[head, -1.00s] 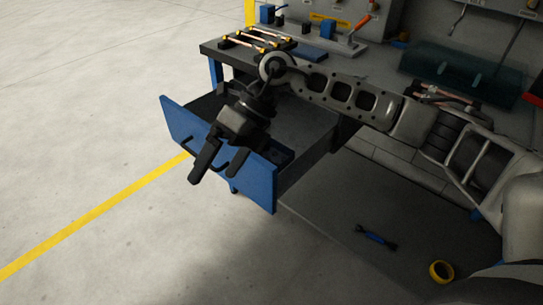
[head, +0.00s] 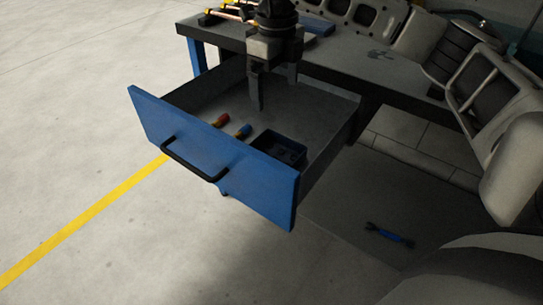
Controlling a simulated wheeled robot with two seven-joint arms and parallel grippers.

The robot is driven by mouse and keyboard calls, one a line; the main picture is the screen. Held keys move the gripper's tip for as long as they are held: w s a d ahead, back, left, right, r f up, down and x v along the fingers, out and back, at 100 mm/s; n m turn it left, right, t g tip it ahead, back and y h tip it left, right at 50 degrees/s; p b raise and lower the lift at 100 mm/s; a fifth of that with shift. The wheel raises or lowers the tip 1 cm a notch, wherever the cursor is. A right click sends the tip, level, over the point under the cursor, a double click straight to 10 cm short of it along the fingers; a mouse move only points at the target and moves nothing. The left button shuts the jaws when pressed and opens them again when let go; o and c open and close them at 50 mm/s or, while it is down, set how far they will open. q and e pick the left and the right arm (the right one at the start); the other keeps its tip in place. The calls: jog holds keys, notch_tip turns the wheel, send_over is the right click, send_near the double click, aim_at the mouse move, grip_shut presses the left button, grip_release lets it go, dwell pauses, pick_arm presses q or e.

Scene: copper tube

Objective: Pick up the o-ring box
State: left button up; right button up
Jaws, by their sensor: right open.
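A small dark blue-black open box (head: 279,147), likely the o-ring box, lies in the open blue drawer (head: 210,160), near its front panel and toward the right. My right gripper (head: 276,98) points down over the back part of the drawer, behind and above the box. Its two fingers are apart with nothing between them. What is inside the box is too dark to make out. My left gripper is not in view.
Two screwdriver-like handles, one red (head: 221,121) and one blue (head: 243,131), lie in the drawer left of the box. The drawer's side walls and the workbench (head: 350,63) border the gripper. Copper tubes (head: 235,11) lie on the bench.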

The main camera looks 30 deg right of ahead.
send_over(278, 156)
jog(key=f, duration=1)
jog(key=shift+w+a+f+b, duration=0.15)
jog(key=shift+w+f+b, duration=0.1)
jog(key=shift+b, duration=0.05)
jog(key=f, duration=0.5)
jog(key=shift+s+f, duration=0.1)
jog(key=shift+s, duration=0.15)
jog(key=c, duration=1.1)
